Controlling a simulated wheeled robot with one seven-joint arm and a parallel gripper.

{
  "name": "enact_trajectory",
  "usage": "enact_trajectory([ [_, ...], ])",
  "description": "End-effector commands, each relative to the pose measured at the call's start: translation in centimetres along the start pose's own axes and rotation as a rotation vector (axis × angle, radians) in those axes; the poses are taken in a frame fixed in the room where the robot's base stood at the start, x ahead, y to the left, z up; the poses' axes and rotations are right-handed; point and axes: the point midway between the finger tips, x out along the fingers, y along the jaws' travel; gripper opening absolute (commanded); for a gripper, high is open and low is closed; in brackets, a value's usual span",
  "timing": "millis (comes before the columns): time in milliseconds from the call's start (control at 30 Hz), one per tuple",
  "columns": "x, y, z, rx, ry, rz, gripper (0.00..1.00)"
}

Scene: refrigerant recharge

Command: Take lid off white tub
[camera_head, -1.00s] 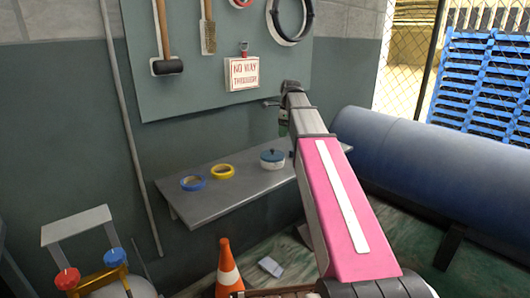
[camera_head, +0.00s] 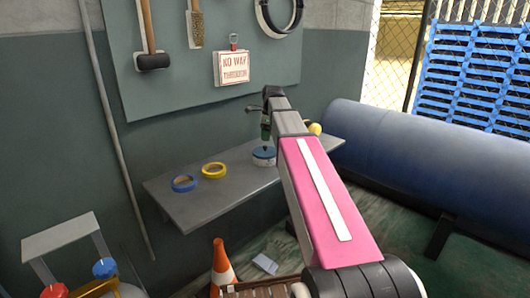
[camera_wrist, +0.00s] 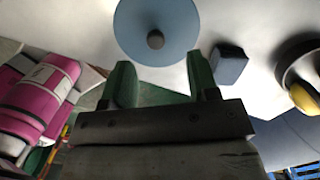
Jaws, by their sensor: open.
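The white tub (camera_head: 264,162) with its blue lid (camera_head: 263,152) stands on the grey shelf, just left of my arm. In the wrist view the lid (camera_wrist: 172,22) is a blue disc with a small dark knob (camera_wrist: 155,40) at its middle. My gripper (camera_wrist: 158,68) has its two green fingers apart with nothing between them. The knob lies just beyond the fingertips, roughly centred between them in that view. In the head view my gripper (camera_head: 265,130) hangs above the lid; the exact gap is hard to tell. The lid hides most of the tub in the wrist view.
A blue tape roll (camera_head: 184,183) and a yellow tape roll (camera_head: 214,170) lie on the shelf (camera_head: 205,208) to the left. A yellow round thing (camera_head: 315,128) shows behind my arm. In the wrist view a dark blue block (camera_wrist: 230,63) sits right of the lid.

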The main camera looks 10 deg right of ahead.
Motion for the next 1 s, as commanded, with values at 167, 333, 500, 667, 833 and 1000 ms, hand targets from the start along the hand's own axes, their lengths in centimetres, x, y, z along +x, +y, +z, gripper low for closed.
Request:
enact_trajectory([
  [167, 1.6, 0.4, 0.0, 0.0, 0.0, 0.001, 0.55],
  [333, 3.9, 0.6, 0.1, 0.0, 0.001, 0.001, 0.55],
  [500, 5.0, 0.5, 0.1, 0.0, 0.0, 0.0, 0.55],
  [667, 5.0, 0.5, 0.1, 0.0, 0.0, 0.0, 0.55],
  [833, 5.0, 0.5, 0.1, 0.0, 0.0, 0.0, 0.06],
  [1000, 5.0, 0.5, 0.1, 0.0, 0.0, 0.0, 0.0],
])
